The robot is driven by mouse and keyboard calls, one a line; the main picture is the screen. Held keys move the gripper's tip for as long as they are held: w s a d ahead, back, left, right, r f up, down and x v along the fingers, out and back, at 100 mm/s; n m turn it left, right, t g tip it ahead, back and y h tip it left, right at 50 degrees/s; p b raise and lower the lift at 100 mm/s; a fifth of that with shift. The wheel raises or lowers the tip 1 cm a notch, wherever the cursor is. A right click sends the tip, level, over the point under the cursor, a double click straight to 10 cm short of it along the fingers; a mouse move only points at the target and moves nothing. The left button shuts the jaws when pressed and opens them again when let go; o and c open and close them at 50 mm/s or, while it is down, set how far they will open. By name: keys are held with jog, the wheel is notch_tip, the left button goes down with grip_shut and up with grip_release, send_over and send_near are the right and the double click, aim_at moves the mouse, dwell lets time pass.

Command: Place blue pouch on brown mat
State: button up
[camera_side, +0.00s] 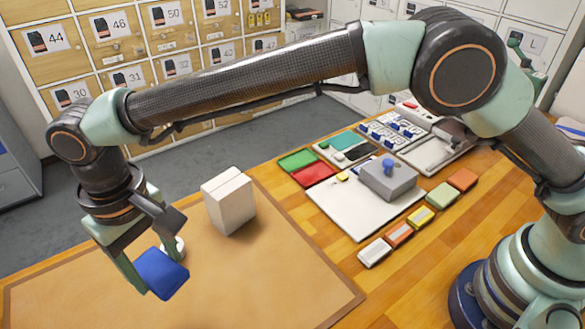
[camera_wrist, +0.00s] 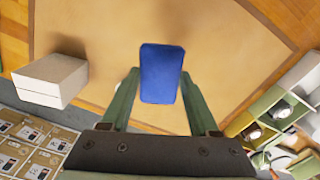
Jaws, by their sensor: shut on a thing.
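The blue pouch (camera_side: 160,274) is between the green fingers of my gripper (camera_side: 155,262) at the lower left of the side view. My gripper is shut on it. In the wrist view the pouch (camera_wrist: 161,74) shows at the middle, with the fingers (camera_wrist: 160,100) on either side of it. The brown mat (camera_side: 285,285) covers the near left part of the wooden table, and the pouch is over it. The mat (camera_wrist: 220,50) also fills most of the wrist view. I cannot tell for sure whether the pouch touches the mat.
A white box (camera_side: 229,201) stands on the mat to the right of my gripper; it also shows in the wrist view (camera_wrist: 50,80). A small white round thing (camera_side: 174,246) is partly hidden behind the pouch. A white board (camera_side: 345,215) with a grey block (camera_side: 388,182) lies farther right. The mat's near right is clear.

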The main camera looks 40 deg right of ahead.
aim_at(184, 313)
notch_tip(184, 313, down, 12)
jog(key=shift+f, duration=0.2)
dwell(0.4)
jog(key=o, duration=1.3)
jog(key=shift+f, duration=0.15)
jog(key=shift+o, duration=0.2)
